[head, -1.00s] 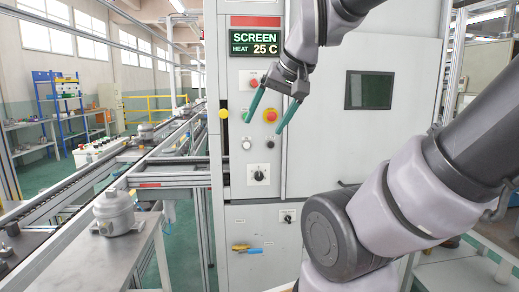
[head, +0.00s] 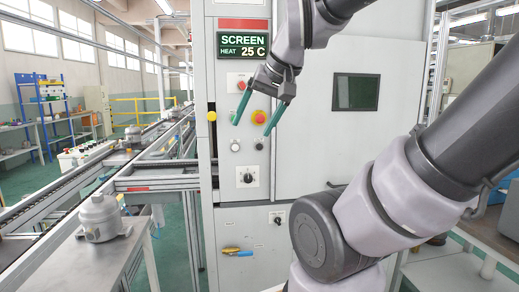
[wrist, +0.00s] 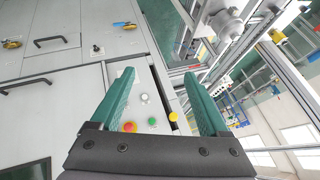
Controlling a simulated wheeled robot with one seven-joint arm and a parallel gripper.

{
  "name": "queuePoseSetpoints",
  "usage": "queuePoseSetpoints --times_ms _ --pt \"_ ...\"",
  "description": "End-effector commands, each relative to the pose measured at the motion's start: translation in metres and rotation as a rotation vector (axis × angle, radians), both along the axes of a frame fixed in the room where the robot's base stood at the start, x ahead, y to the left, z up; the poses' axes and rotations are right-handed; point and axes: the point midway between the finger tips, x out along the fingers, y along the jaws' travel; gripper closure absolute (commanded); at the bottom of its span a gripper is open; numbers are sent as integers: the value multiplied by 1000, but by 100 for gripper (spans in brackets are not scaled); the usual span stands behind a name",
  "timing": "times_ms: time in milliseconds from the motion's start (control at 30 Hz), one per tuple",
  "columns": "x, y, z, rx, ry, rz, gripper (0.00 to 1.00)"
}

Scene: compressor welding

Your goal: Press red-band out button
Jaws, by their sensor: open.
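A grey cabinet (head: 330,140) with a red band (head: 243,25) across its top carries a control panel. I cannot read which is the out button. My gripper (head: 251,129) is open and empty, its green fingers pointing down in front of these buttons. In the wrist view, red (wrist: 128,126), green (wrist: 152,121) and yellow (wrist: 173,117) buttons show between the fingers. I see no contact.
A screen (head: 243,45) reads HEAT 25 C. A black rotary switch (head: 248,178) sits lower on the panel. A conveyor (head: 150,150) and a table with a grey compressor (head: 103,218) stand to the left. The cabinet has a dark window (head: 355,92).

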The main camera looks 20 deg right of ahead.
Motion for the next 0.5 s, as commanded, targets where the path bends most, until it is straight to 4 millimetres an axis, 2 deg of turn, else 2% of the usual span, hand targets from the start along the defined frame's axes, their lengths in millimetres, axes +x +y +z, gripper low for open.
queuePoseSetpoints --times_ms 133,333,367,500 --pt "0 0 0 0 0 0 21" --pt "4 1 -6 49 47 -48 98" --pt "6 1 -9 72 69 -70 100" --pt "18 4 -27 240 223 -238 100"
